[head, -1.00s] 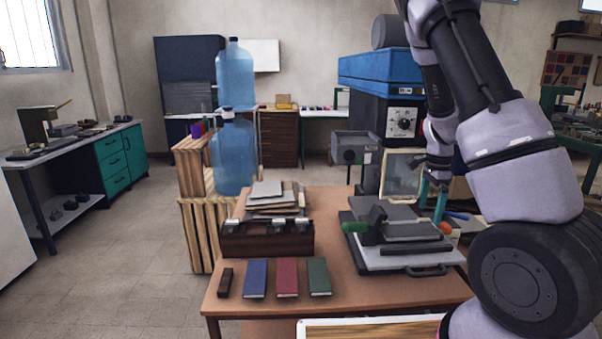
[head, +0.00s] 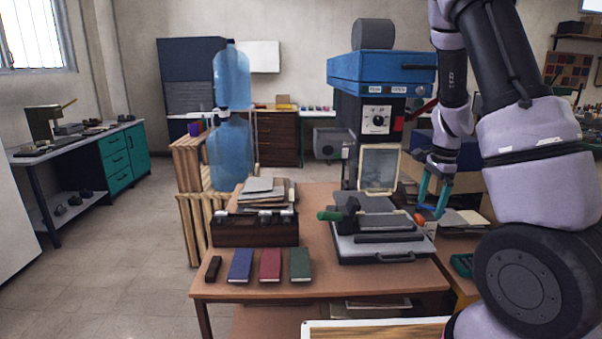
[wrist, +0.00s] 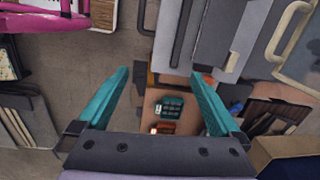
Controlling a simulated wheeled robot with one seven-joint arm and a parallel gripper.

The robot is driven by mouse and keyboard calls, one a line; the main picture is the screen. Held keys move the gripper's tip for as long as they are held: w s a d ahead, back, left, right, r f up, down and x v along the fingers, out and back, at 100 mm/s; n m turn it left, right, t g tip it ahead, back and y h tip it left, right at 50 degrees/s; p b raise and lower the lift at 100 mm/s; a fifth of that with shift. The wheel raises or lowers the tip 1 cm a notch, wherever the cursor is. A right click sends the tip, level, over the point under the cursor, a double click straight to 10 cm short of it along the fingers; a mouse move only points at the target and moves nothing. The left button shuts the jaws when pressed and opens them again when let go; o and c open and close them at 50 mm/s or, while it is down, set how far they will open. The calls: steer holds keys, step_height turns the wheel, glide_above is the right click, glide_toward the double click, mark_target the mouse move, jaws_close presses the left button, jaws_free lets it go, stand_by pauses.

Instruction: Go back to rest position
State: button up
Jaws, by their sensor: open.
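My gripper (head: 431,196) is at the right of the head view, beside the right edge of the table and at the end of my raised arm. Its two teal fingers are spread apart. In the wrist view the gripper (wrist: 160,95) is open, with nothing between the fingers. Below it, on a lower surface, lie a small teal object (wrist: 170,106) and a red-orange object (wrist: 162,128).
The wooden table (head: 225,287) bears a dark wooden box (head: 254,231), blue, red and green books, and a grey press-like device (head: 385,245). A blue-topped machine (head: 380,70) stands behind it. Floor at the left is clear.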

steer(key=s+a+r+n+t+y, duration=0.1)
steer(key=s+a+r+n+t, duration=0.2)
steer(key=r, duration=0.6)
steer(key=s+a+r+n+y, duration=0.25)
steer(key=s+a+r, duration=0.2)
steer(key=r, duration=0.45)
steer(key=s+a+r+n+t+h, duration=0.2)
steer(key=s+r+n, duration=0.5)
steer(key=s, duration=0.5)
steer(key=shift+a+r+t, duration=0.9)
steer(key=shift+r, duration=0.1)
